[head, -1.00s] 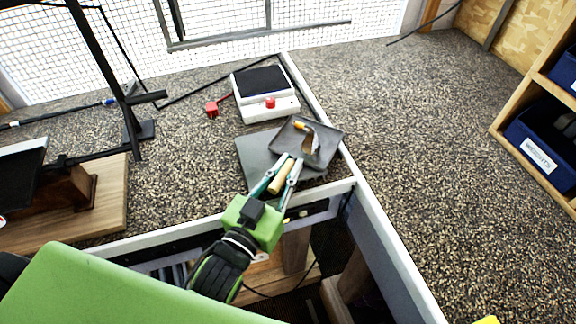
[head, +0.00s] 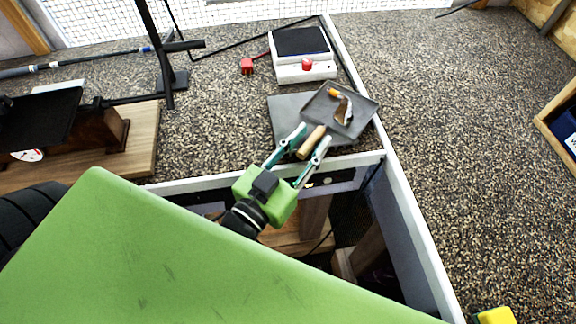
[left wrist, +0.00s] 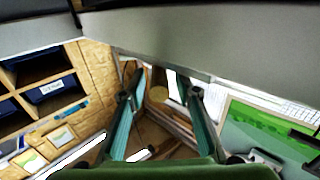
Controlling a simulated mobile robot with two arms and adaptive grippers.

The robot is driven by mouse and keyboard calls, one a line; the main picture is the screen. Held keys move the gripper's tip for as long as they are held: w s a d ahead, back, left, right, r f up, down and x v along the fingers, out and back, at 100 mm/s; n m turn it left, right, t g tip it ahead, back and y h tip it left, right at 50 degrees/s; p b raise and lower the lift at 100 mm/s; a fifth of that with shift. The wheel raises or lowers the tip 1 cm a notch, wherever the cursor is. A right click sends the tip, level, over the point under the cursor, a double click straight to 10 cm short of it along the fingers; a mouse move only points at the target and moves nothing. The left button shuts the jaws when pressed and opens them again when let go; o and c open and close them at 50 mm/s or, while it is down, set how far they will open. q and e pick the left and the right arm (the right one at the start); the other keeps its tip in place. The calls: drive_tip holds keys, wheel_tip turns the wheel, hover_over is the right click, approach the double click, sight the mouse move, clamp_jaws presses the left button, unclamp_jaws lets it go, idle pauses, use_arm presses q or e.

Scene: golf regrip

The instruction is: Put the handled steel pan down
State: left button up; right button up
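The steel pan (head: 358,121) is a shallow square grey pan with a wooden handle (head: 311,143) pointing toward me. It appears to rest over a flat grey plate (head: 284,115) on the speckled worktop, near the white front rim. A small curved piece with an orange end (head: 343,105) lies in the pan. My left gripper (head: 314,136) is open, its teal fingers on either side of the handle with gaps. The left wrist view shows the fingers (left wrist: 158,95) apart with the round handle end (left wrist: 158,93) between them. My right gripper is not in view.
A black stand (head: 165,80) and wooden board (head: 140,148) are at left. A yellow object (head: 497,315) shows bottom right.

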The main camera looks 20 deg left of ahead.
sight(298, 158)
use_arm(q)
drive_tip(key=s, duration=0.3)
drive_tip(key=s+a+b, duration=0.1)
drive_tip(key=s, duration=0.3)
drive_tip(key=shift+a+f, duration=0.15)
drive_tip(key=shift+s+a, duration=0.1)
drive_tip(key=shift+s, duration=0.5)
idle(0.5)
